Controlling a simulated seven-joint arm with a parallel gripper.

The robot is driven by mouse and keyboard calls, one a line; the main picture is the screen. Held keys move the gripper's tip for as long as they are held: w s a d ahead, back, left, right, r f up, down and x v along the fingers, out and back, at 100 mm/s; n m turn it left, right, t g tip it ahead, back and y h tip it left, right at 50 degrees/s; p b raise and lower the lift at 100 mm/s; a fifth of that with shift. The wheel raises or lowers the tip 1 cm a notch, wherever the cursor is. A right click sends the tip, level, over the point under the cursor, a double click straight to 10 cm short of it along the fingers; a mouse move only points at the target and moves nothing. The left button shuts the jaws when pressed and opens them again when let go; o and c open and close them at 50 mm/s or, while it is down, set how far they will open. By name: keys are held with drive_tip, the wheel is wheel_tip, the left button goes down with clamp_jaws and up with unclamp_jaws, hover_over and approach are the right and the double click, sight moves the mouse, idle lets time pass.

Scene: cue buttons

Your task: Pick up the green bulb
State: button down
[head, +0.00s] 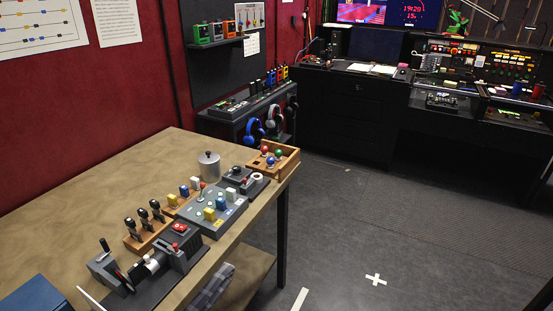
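The green bulb (279,153) is a small round knob in a shallow wooden box (287,164) at the table's far right corner. A red bulb (264,149) and a blue bulb (270,160) are close to it in the same box. The bulbs are small in this view, so how they are seated cannot be told. My gripper is not in view.
The wooden table (95,195) holds several cue panels along its right edge. A metal pot (208,165) with a black knob stands behind them. A grey lever device (150,265) sits at the front. The table's left part is mostly clear.

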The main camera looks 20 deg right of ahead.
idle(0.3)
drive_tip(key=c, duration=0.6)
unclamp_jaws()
